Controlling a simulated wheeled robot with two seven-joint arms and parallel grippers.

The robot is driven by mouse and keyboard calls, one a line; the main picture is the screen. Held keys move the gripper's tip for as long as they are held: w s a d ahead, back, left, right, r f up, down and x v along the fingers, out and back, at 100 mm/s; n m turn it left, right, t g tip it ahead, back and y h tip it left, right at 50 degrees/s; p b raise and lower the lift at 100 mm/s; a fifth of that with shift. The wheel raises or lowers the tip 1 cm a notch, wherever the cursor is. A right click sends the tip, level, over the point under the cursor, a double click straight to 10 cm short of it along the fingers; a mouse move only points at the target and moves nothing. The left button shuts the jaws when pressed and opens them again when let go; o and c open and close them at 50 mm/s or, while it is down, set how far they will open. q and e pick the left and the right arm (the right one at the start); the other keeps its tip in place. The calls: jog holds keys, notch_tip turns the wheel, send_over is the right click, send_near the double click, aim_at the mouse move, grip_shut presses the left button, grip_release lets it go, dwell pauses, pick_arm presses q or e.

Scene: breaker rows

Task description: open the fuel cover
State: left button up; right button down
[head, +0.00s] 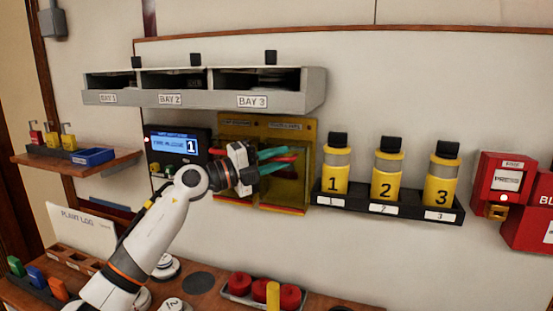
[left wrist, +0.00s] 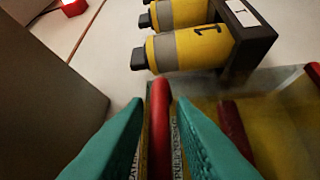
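A yellow panel (head: 227,133) with clear covers hangs on the wall under the bay shelf. It has two small labels along its top, too small to read, so I cannot tell which cover is the fuel one. My left gripper (head: 287,160) is in front of the panel's right part. In the left wrist view its green fingers (left wrist: 158,108) stand on either side of a red bar (left wrist: 159,120), with narrow gaps between bar and fingers. Another red bar (left wrist: 235,128) shows to the right there. My forearm and gripper hide part of the panel. My right gripper is out of view.
A rack (head: 390,205) with yellow bottles stands right of the panel. The grey bay shelf (head: 205,98) juts out above. A blue-lit display (head: 174,146) is at the left. A red box (head: 500,185) is at far right.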

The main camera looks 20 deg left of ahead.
pick_arm(q)
grip_shut()
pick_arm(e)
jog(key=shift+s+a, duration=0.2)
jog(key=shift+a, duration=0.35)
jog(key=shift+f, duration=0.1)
